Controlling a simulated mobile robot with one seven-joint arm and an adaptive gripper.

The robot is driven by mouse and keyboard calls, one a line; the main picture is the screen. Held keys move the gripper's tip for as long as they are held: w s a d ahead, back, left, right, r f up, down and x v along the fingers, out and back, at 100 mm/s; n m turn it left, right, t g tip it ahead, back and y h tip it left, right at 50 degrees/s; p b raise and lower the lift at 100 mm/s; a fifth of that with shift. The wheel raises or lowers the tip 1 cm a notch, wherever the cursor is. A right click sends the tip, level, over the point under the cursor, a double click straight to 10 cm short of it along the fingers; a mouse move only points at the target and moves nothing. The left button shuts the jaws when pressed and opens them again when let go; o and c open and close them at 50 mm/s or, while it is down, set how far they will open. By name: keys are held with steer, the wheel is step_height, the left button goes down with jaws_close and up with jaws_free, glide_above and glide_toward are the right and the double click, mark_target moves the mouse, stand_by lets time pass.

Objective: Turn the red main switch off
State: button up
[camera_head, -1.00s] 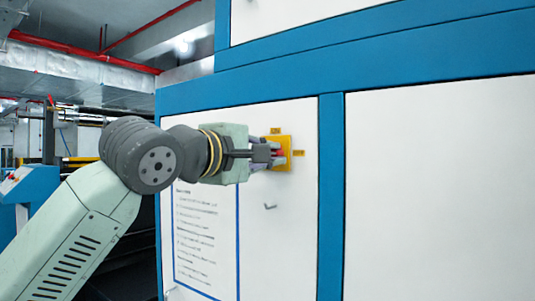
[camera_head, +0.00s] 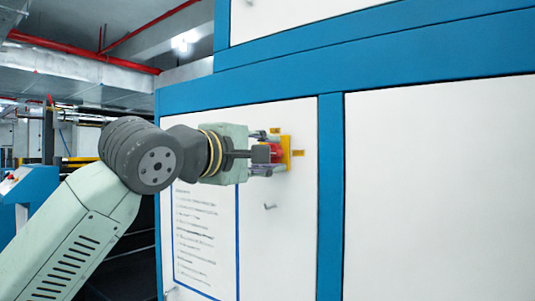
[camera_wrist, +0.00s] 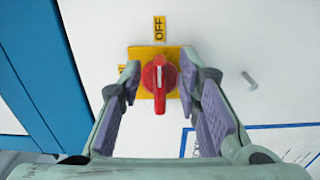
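The red main switch (camera_wrist: 160,82) is a rotary knob on a yellow plate (camera_wrist: 146,54), fixed to the white panel. In the wrist view its grip bar runs up and down, in line with the OFF label (camera_wrist: 159,28) above it. A white mark shows on the bar. My gripper (camera_wrist: 159,92) is open, with one finger on each side of the knob and visible gaps between. In the head view the fingers of my gripper (camera_head: 268,152) stand spread in front of the red switch (camera_head: 277,153). A second label at the plate's left in the wrist view is mostly hidden.
The white panel (camera_head: 300,230) sits in a blue frame (camera_head: 331,200). A small metal latch (camera_head: 270,206) sticks out below the switch. A blue-bordered notice (camera_head: 205,240) is at the lower left, partly behind my arm. Another white panel is on the right.

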steer(key=shift+s+a, duration=0.1)
steer(key=v, duration=1.1)
steer(key=shift+s+a, duration=0.2)
steer(key=shift+s, duration=0.15)
